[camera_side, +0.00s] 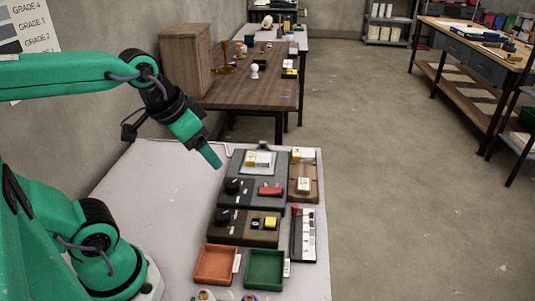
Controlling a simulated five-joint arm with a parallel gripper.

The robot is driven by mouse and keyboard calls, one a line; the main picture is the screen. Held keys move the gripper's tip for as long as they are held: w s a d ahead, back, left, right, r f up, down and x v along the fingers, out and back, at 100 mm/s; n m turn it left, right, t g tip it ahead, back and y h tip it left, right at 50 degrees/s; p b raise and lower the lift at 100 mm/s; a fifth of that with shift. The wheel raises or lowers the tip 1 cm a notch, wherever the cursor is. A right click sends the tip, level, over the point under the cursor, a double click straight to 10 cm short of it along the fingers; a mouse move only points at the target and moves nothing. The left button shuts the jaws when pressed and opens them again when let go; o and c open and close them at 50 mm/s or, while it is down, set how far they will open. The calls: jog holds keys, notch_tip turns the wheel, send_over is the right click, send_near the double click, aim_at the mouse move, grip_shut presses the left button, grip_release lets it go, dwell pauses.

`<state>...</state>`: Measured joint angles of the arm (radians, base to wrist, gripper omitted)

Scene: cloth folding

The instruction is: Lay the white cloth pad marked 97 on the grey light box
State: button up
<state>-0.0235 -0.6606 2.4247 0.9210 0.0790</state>
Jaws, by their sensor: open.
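My gripper (211,157) hangs above the left back part of the near table, left of the grey box. It appears empty, and the gap between its fingers is hard to see from this side. A grey box (238,170) with a black knob and a red switch looks like the light box. A small white and yellow piece (260,158) is on its back part. Another white piece with yellow (303,185) lies on a brown tray (308,171) to the right. The number 97 cannot be read on either, so I cannot tell which is the pad.
A dark olive box (228,232) with knobs stands in front of the grey box. Nearer are an orange tray (214,265) and a green tray (265,270). A black-and-white strip (308,235) lies at the right. The left of the table (165,195) is clear.

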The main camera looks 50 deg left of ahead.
jog(key=shift+s+d+f+n, duration=0.15)
jog(key=shift+s+f, duration=0.1)
jog(key=shift+s, duration=0.2)
jog(key=shift+s+d+f+n, duration=0.15)
jog(key=shift+s+f, duration=0.1)
jog(key=shift+s, duration=0.2)
